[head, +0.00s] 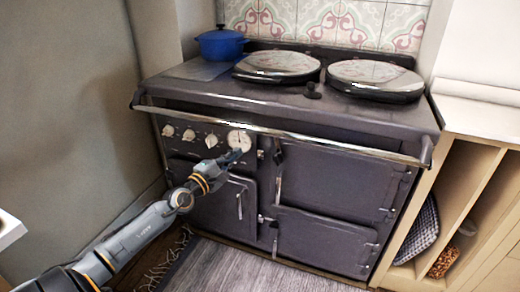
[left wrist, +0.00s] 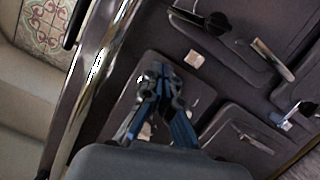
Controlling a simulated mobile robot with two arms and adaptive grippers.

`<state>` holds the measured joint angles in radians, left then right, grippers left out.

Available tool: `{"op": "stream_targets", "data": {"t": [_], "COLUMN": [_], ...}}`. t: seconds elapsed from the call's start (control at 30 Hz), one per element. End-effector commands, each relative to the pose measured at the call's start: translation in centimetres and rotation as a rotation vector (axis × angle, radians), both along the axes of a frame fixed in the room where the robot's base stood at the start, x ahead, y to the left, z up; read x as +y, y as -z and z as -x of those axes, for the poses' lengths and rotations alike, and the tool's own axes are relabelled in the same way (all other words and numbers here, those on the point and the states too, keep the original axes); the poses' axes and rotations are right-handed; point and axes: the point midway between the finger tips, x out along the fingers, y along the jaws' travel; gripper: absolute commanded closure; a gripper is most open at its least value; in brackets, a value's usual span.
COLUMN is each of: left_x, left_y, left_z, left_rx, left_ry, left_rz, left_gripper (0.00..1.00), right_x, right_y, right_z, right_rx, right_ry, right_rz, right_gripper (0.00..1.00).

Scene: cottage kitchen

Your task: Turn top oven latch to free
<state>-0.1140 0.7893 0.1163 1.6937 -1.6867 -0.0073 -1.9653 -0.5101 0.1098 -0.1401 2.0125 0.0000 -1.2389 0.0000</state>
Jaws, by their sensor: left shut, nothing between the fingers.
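The dark grey range oven (head: 330,125) stands against the wall. The top oven door (head: 340,183) is shut, at the upper right of its front. A black latch (head: 278,156) sits at that door's left edge, above an upright metal handle (head: 278,188). In the left wrist view the black latch (left wrist: 215,23) is at the top, beyond my fingertips, with the metal handle (left wrist: 272,60) to its right. My left gripper (head: 238,154) is shut and empty, just below the round gauge and left of the latch, apart from it. Its closed fingers also show in the left wrist view (left wrist: 162,82).
A chrome rail (head: 285,132) runs across the oven front above the doors. Knobs (head: 190,135) and a gauge (head: 239,140) line the upper left panel. A lower door (head: 320,242) and a left door (head: 213,203) are shut. Wooden shelving (head: 465,190) stands at right.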

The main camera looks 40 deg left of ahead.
Motion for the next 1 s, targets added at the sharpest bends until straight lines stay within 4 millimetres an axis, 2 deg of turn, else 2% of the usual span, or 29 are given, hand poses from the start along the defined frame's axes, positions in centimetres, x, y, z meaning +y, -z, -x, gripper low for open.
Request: {"op": "stream_targets", "data": {"t": [0.17, 0.3, 0.6, 0.83, 1.0], "left_x": [0.3, 0.2, 0.2, 0.1, -0.6], "left_y": [-0.3, -0.4, -0.6, -0.7, -1.1], "left_z": [-1.2, -3.2, -7.7, -10.3, -10.2], "left_rx": [0.001, -0.003, -0.002, 0.0, 0.002], "left_ry": [-0.002, -0.004, -0.002, -0.002, -0.001], "left_rz": [-0.035, -0.029, -0.028, -0.027, -0.027], "left_gripper": [1.0, 1.0, 1.0, 1.0, 1.0], "right_x": [0.0, 0.0, -0.1, -0.2, -0.1], "right_y": [-0.4, -0.6, -3.7, -6.4, -4.0], "right_z": [0.0, -0.1, -0.1, 0.3, 0.0], "right_rx": [-0.003, -0.004, -0.022, -0.034, -0.018], "right_ry": [0.0, 0.001, 0.003, 0.004, 0.003], "right_rz": [0.0, 0.0, -0.001, -0.001, 0.0], "right_gripper": [0.6, 0.6, 0.6, 0.6, 0.6]}}
